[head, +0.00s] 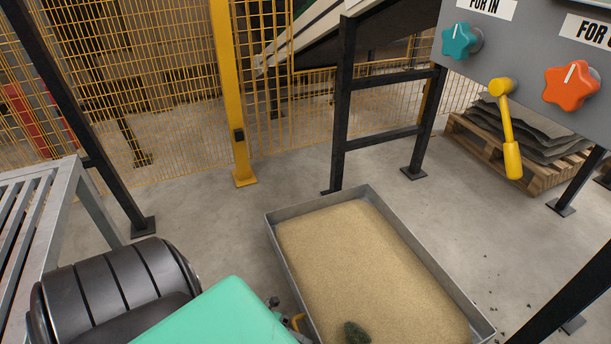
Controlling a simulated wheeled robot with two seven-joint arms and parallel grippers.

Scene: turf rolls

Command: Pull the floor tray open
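The floor tray (283,259) is a shallow grey metal tray on the concrete floor at the bottom middle of the head view, filled with tan sand (350,255). Its near end is cut off by the frame. A small yellow-orange part (298,322) shows at its left wall, partly hidden; I cannot tell if it is a handle. My mint-green arm link comes in from the lower left and ends close to that wall. Small dark metal parts (275,303) show at its edge, perhaps of my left gripper; its fingers cannot be made out. My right gripper is out of view.
A dark green clump (356,333) lies on the sand. A slatted metal frame (35,195) stands left. Black legs and a yellow post (232,90) with mesh fence stand behind. A grey panel (520,75) with knobs and a yellow lever (510,135) overhangs the right; a pallet (530,165) stands below.

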